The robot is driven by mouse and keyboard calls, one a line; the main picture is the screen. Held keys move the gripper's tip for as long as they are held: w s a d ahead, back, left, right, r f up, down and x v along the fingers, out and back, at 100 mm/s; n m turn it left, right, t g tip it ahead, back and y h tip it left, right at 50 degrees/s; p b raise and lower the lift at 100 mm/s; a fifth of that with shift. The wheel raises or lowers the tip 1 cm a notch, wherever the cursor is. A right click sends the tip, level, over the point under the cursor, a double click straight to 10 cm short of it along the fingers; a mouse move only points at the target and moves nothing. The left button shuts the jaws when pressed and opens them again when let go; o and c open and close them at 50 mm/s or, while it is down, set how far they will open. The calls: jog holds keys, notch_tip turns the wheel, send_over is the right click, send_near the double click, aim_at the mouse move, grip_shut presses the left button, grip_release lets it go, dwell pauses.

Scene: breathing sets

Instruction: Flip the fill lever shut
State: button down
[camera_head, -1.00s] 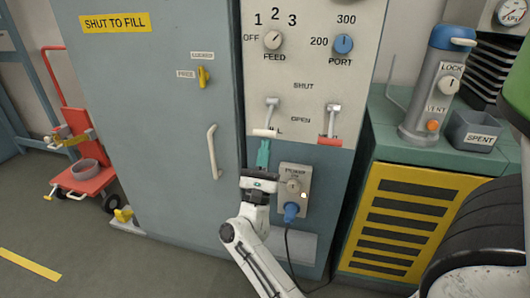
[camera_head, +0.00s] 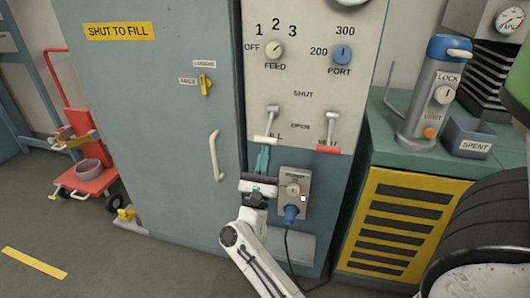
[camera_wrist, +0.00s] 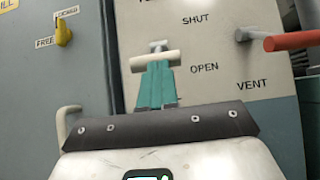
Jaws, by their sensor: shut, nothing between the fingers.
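The fill lever (camera_head: 271,120) is on the white panel. Its pale crossbar handle hangs down near the OPEN mark, below SHUT, and it also shows in the wrist view (camera_wrist: 156,61). My gripper (camera_head: 264,147) is shut and empty, its teal fingers pointing up. In the wrist view the fingertips (camera_wrist: 156,68) are right at the underside of the crossbar. I cannot tell whether they touch it. The fingers partly cover the FILL label in the head view.
The red-handled vent lever (camera_head: 330,132) is close on the right. A power box (camera_head: 294,185) with a blue plug and cable is just right of my gripper. A green counter (camera_head: 400,135) stands at right.

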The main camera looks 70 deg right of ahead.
jog(key=shift+a+r+p, duration=0.15)
jog(key=shift+r+p, duration=0.2)
jog(key=shift+p, duration=0.1)
notch_tip(320, 180, up, 12)
jog(key=a+g+y+p, duration=0.1)
jog(key=y+p, duration=0.5)
jog(key=p, duration=1.6)
jog(key=shift+r, duration=0.2)
jog(key=shift+a, duration=0.1)
